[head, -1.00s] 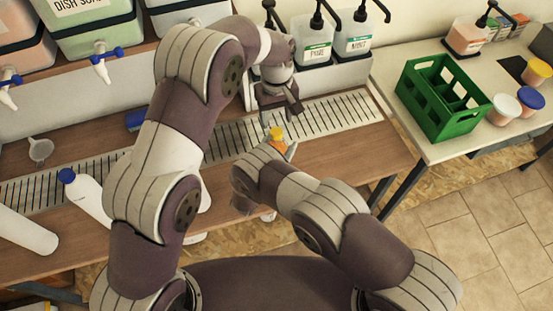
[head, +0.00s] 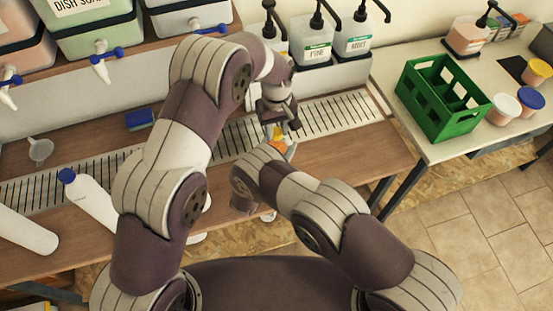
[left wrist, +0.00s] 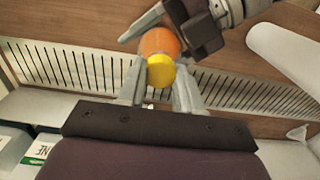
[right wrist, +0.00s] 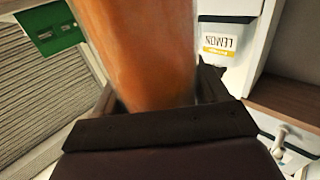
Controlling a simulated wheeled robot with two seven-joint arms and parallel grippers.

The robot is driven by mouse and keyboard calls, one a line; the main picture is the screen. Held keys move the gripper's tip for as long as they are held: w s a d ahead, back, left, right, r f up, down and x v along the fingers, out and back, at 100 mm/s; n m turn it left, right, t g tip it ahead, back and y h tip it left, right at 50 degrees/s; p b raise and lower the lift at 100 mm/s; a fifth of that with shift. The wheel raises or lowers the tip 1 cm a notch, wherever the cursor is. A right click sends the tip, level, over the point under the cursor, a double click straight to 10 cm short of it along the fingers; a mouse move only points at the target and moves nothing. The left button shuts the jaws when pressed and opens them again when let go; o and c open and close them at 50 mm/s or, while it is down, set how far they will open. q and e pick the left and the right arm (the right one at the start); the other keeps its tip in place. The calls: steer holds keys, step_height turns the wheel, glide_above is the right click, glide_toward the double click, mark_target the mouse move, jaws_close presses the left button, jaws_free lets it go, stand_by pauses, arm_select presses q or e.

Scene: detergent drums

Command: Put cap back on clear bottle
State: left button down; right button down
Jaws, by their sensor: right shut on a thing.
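The clear bottle with orange contents (head: 277,144) is held over the front of the counter by my right gripper (right wrist: 155,105). Its orange body fills the middle of the right wrist view between the fingers. The yellow cap (left wrist: 161,72) is at the bottle's top end; in the left wrist view the orange body (left wrist: 160,42) shows behind it. Whether the cap is seated or only close to the neck cannot be told. My left gripper (left wrist: 160,92) is open, its fingers on either side of the cap with narrow gaps. It also shows in the head view (head: 280,126).
A slatted drain (head: 335,115) runs along the counter. Pump dispensers (head: 313,50) stand behind. A green crate (head: 440,98) is on the right table.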

arm_select(q)
steer(key=c, duration=0.7)
jaws_free()
step_height(320, 180, up, 8)
steer(key=shift+f, duration=0.25)
arm_select(e)
jaws_free()
